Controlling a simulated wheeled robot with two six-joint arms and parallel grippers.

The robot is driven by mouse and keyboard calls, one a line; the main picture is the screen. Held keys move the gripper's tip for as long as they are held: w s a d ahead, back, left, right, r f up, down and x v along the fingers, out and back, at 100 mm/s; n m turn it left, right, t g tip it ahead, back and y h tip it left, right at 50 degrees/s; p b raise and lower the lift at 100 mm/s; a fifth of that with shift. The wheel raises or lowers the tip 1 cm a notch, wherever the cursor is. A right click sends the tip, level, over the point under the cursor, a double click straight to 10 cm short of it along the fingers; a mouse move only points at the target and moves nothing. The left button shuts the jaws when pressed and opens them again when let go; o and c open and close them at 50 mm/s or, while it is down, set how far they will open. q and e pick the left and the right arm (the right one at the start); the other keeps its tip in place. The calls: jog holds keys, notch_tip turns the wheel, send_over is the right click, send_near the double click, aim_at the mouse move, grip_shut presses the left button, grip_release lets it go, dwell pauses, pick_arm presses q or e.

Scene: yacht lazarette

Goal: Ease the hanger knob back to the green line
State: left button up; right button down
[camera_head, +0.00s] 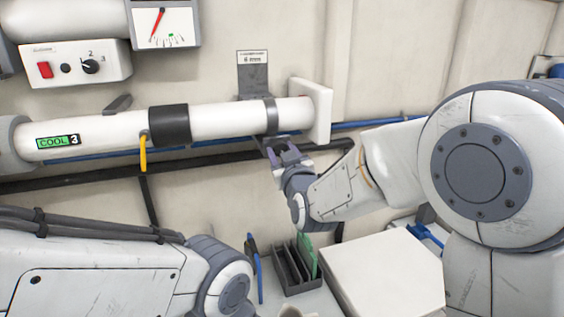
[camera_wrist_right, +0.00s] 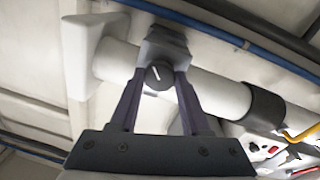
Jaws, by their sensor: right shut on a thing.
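The hanger is a grey bracket (camera_head: 253,76) with a band (camera_head: 271,115) around the right end of a white pipe (camera_head: 220,121). Its round black knob (camera_wrist_right: 156,76) with a white pointer line shows in the right wrist view, between my fingertips. My right gripper (camera_head: 279,150) is shut on the knob from below; the gripper hides the knob in the head view. The gauge (camera_head: 184,17) at the top has a red needle (camera_head: 157,24), whose lower end lies left of a small green mark (camera_head: 171,35). My left forearm is at lower left; its gripper is out of view.
A control box (camera_head: 50,66) with a red switch and black dial is at upper left. A yellow lever (camera_head: 143,152) hangs from the pipe. Below stand a dark slotted rack (camera_head: 292,272) and a white box (camera_head: 375,272). Blue and black lines run behind the pipe.

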jog(key=shift+c, duration=1.9)
grip_release()
jog(key=shift+s+d+f+b, duration=0.15)
jog(key=shift+s+b, duration=0.15)
jog(key=shift+s, duration=0.25)
jog(key=b+v, duration=0.3)
jog(key=v, duration=0.6)
jog(key=shift+s, duration=0.2)
